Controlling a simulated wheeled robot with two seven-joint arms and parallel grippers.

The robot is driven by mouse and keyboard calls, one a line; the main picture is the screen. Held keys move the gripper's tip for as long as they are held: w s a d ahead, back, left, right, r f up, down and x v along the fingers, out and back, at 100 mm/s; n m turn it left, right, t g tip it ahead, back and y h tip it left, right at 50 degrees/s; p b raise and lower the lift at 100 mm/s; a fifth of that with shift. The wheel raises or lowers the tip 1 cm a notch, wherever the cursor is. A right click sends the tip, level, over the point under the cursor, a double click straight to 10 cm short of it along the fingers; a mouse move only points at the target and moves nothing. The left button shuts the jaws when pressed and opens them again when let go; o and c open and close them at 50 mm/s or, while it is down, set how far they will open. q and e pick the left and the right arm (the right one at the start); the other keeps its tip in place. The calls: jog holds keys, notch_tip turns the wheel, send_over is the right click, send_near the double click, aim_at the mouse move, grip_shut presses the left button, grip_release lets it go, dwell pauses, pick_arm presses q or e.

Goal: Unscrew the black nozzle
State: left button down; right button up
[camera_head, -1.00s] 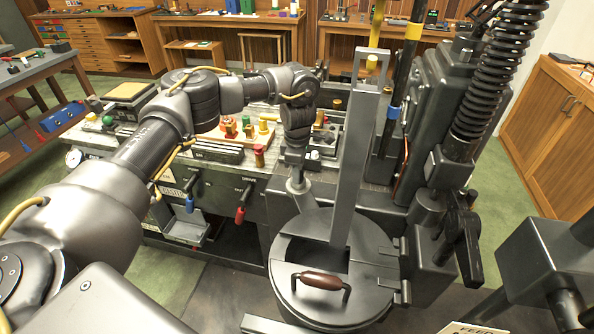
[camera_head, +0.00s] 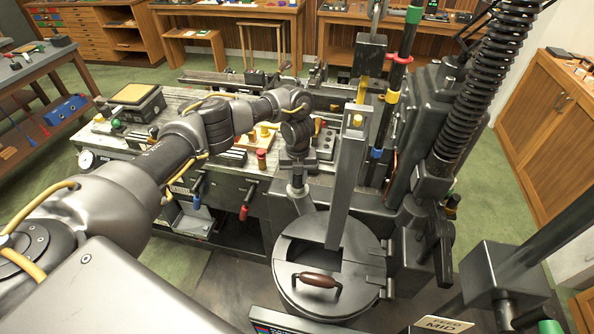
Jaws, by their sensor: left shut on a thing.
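My left arm reaches in from the left over the casting machine. Its gripper (camera_head: 297,164) points down beside the round grey pot (camera_head: 285,285) and is shut at the top of a short upright stem (camera_head: 300,192). The jaws are small here, and the wrist hides much of what they hold. The black nozzle does not show clearly apart from the gripper; it appears to be the thing held there. My right gripper is not in view.
A tall grey bar (camera_head: 345,185) rises from the pot close to the right of my left gripper. A black coiled spring (camera_head: 490,90) stands to the right. The workbench (camera_head: 140,135) behind my arm holds several small parts.

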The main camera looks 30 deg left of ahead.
pick_arm(q)
jog(key=shift+r+p, duration=0.4)
jog(key=shift+r, duration=0.15)
jog(key=shift+r+p, duration=1.2)
jog(key=shift+r, duration=0.55)
